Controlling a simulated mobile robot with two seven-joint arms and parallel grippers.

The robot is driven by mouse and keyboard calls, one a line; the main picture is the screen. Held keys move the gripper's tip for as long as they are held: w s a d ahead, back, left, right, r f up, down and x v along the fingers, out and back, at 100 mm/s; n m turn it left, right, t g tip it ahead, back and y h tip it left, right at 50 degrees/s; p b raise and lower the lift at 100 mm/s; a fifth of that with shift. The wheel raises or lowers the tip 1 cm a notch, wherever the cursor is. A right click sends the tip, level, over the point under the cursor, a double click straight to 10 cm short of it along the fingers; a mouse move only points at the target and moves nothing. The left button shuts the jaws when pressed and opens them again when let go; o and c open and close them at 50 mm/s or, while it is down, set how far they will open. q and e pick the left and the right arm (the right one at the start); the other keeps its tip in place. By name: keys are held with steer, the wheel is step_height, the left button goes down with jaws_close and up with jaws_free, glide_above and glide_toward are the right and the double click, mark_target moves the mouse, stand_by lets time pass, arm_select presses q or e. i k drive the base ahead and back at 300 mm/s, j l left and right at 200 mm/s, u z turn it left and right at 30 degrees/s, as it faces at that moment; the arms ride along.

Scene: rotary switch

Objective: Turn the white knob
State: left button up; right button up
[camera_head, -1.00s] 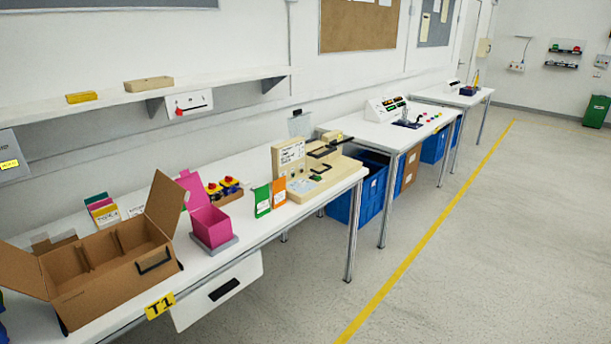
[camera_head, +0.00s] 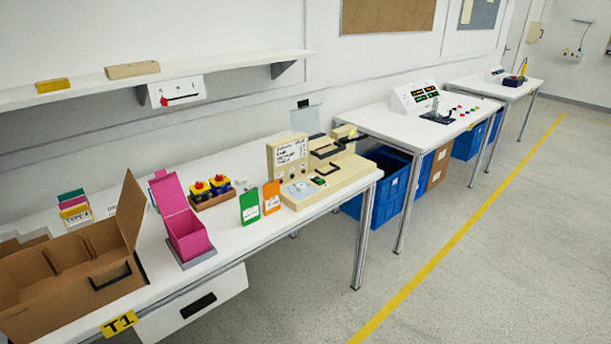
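I cannot make out a white knob in this view. Neither of my grippers is in view.
A long white table (camera_head: 240,239) bears an open cardboard box (camera_head: 75,297), a pink box (camera_head: 187,235) and a beige machine (camera_head: 332,170). A console table (camera_head: 365,121) and blue bins (camera_head: 389,187) stand beyond. The floor right of the yellow line (camera_head: 459,248) is clear.

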mark_target(300, 187)
steer(key=i+l+u, duration=0.1)
steer(key=i+l, duration=0.2)
steer(key=i+l+u, duration=0.1)
steer(key=i+l, duration=0.2)
steer(key=l, duration=0.2)
steer(key=i+l, duration=0.3)
steer(key=l, duration=0.15)
steer(key=i+l+u, duration=0.15)
steer(key=i+l, duration=0.15)
steer(key=l, duration=0.1)
